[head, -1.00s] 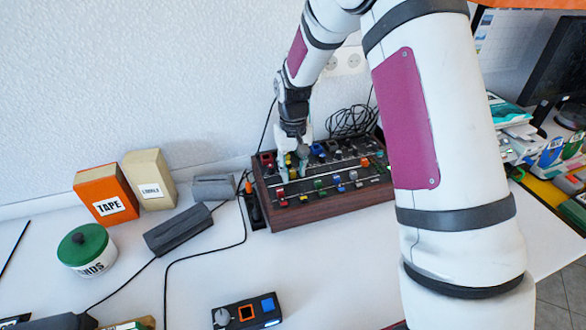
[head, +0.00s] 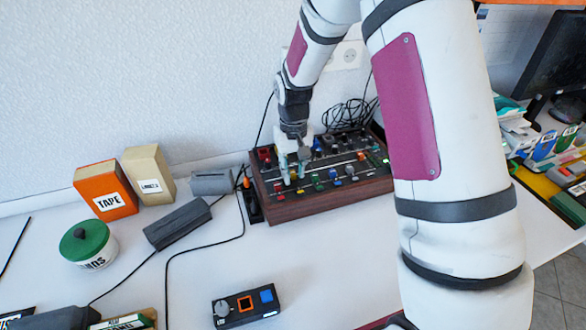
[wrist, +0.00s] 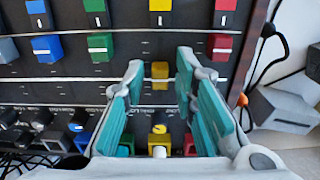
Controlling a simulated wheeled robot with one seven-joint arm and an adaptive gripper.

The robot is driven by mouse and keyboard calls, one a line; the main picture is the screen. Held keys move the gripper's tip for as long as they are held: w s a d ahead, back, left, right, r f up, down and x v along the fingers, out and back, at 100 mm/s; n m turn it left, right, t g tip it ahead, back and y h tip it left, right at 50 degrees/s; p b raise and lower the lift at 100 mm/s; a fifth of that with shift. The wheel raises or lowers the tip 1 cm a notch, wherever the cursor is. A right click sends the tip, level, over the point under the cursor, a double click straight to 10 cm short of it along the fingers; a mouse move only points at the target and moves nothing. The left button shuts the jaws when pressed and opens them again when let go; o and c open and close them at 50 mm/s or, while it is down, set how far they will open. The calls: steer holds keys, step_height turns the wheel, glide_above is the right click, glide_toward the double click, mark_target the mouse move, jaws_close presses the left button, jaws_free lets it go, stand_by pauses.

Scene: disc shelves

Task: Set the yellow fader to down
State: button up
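The mixer panel (head: 330,208) stands on the table against the wall with its several rows of coloured caps and knobs. My gripper (head: 294,180) points down over the panel's left part. In the wrist view its teal fingers (wrist: 159,67) are spread, with a gap on each side of a yellow fader cap (wrist: 159,75). That cap sits a little closer to the knob rows than the green cap (wrist: 101,47) and red cap (wrist: 220,46) beside it. Another yellow cap (wrist: 160,6) lies in the row at the top edge. Contact with the cap cannot be told.
Neighbouring caps are close on both sides of the fingers. Black cables (head: 350,113) lie behind the panel. A grey box (head: 212,183), an orange TAPE box (head: 106,190) and a small black control box (head: 246,308) are nearby. The table in front of the panel is mostly clear.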

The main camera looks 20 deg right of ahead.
mark_target(296, 178)
steer(key=shift+r, duration=0.1)
step_height(296, 178, up, 12)
stand_by(0.7)
steer(key=shift+d+f, duration=0.1)
steer(key=shift+f, duration=0.15)
jaws_close()
steer(key=w+f+t, duration=0.1)
steer(key=f, duration=0.2)
steer(key=w+f+t, duration=0.1)
steer(key=f, duration=0.3)
steer(key=w+f+t+b, duration=0.1)
steer(key=f, duration=0.2)
steer(key=shift+w+d+f+t, duration=0.25)
steer(key=shift+w+f+t, duration=0.05)
steer(key=shift+t, duration=0.1)
